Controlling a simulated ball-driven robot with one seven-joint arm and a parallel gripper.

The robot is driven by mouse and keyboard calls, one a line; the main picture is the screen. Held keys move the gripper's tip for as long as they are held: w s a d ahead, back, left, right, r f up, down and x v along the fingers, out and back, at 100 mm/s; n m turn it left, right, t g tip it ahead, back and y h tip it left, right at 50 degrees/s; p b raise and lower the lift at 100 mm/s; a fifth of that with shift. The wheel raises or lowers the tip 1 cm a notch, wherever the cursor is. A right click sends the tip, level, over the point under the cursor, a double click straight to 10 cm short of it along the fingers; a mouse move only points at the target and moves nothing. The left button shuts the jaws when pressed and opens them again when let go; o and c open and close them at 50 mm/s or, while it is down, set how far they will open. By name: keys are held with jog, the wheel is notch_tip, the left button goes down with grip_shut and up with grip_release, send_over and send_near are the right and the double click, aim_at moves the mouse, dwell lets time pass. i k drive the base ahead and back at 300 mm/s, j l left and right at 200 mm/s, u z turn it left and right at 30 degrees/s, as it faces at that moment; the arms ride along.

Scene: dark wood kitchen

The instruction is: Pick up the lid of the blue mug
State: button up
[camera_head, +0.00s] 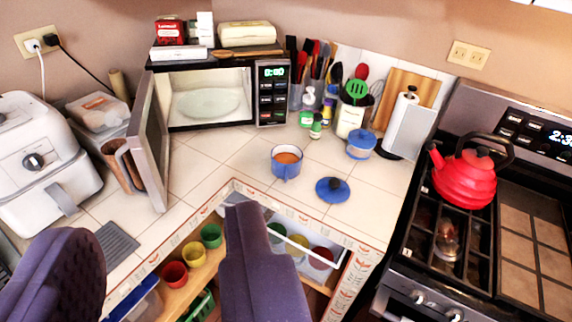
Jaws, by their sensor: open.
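The blue mug (286,170) stands uncovered on the white tiled counter, with an orange-brown content showing inside. A round blue lid with a dark knob (332,190) lies flat on the counter, to the right of the mug and a little nearer, apart from it. My gripper (160,222) shows as two purple fingers in the lower left and lower middle. They are wide apart with nothing held between them. The right finger is nearer to the mug and lid, but appears in front of the counter edge and touches neither.
A lidded blue container (361,148) stands behind the lid. A microwave (270,95) has its door (150,145) swung open at left. A red kettle (465,177) sits on the stove at right. Colored cups (194,254) fill an open shelf below the counter. Tiles around the lid are clear.

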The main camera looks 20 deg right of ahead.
aim_at(331, 189)
jog(key=i+z, duration=0.2)
jog(key=i, duration=0.25)
jog(key=i+z, duration=0.2)
jog(key=i, duration=0.25)
jog(key=i+j+z, duration=0.2)
jog(key=i, duration=0.25)
jog(key=i+j+z, duration=0.15)
jog(key=i, duration=0.25)
jog(key=i+j+z, duration=0.2)
jog(key=i, duration=0.25)
